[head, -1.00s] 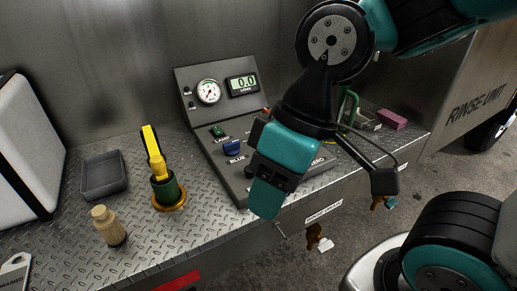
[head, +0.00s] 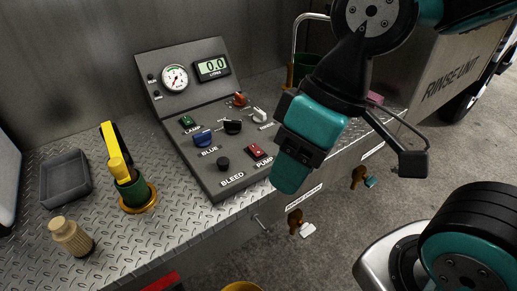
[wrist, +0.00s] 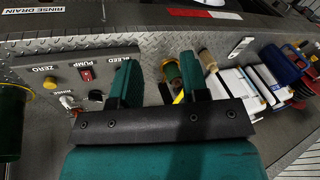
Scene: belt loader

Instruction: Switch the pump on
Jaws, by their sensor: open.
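The red pump switch (head: 256,151) sits near the lower right of the sloped grey control panel (head: 213,98), by the label PUMP. It also shows in the wrist view (wrist: 86,73), to the left of my fingers. I cannot tell which way its rocker is tipped. My gripper (head: 290,178) hangs just right of the switch in the head view, apart from it. In the wrist view my gripper (wrist: 160,82) has its two teal fingers spread with nothing held between them.
A black bleed knob (head: 223,164), blue knob (head: 203,138), black knob (head: 232,127) and white toggle (head: 259,115) crowd the panel. A yellow-handled valve (head: 117,160), a grey tray (head: 66,178) and a tan fitting (head: 72,236) stand to its left.

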